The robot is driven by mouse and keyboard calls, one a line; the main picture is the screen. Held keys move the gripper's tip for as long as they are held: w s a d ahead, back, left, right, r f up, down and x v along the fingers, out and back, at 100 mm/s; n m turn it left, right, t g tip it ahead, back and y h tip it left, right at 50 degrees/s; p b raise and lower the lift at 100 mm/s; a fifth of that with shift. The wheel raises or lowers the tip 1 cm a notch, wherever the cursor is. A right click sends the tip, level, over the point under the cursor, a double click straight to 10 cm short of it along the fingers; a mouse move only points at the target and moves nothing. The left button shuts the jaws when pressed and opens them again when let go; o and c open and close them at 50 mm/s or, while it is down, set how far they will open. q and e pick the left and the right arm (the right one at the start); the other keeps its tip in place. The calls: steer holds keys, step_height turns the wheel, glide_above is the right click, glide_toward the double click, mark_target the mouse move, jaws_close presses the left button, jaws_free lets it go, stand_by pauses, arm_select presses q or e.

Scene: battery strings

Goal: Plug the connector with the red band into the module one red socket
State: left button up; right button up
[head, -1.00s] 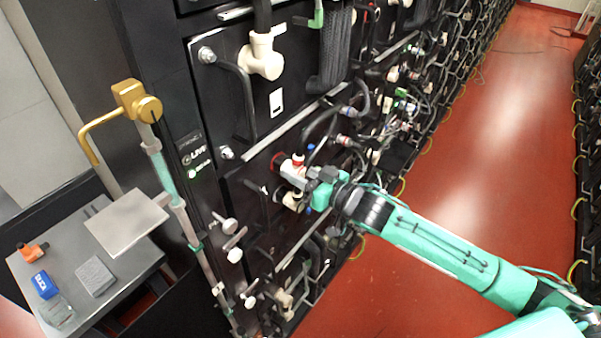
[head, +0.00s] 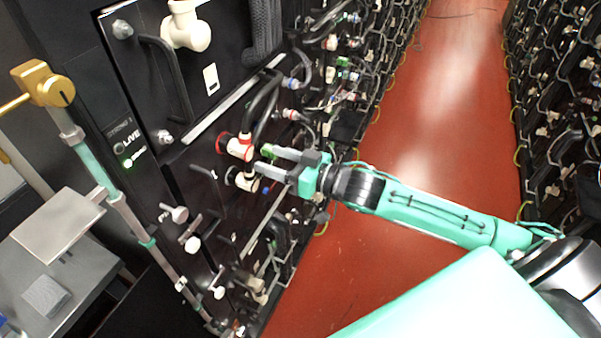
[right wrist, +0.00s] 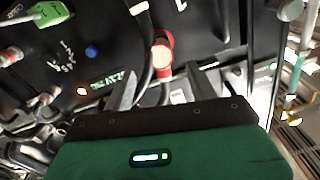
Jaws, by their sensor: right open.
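The white connector with the red band (head: 240,147) sits at the red-ringed module one socket (head: 222,143), with a black cable running up from it. It looks in line with the socket; I cannot tell if it is fully seated. In the right wrist view a red and white connector (right wrist: 162,50) shows ahead, between the fingers. My right gripper (head: 266,160) is open and empty, just to the right of the connector and apart from it. My left gripper is not in view.
A second white connector (head: 247,182) sits just below at a dark-ringed socket. Black cables and handles crowd the rack front. A grey shelf plate (head: 58,226) and a gold valve (head: 45,83) stand at the left. The red floor aisle (head: 400,150) is open.

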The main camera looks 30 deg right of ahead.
steer(key=b+v, duration=0.1)
steer(key=v, duration=0.5)
steer(key=shift+b, duration=0.35)
steer(key=shift+s, duration=0.1)
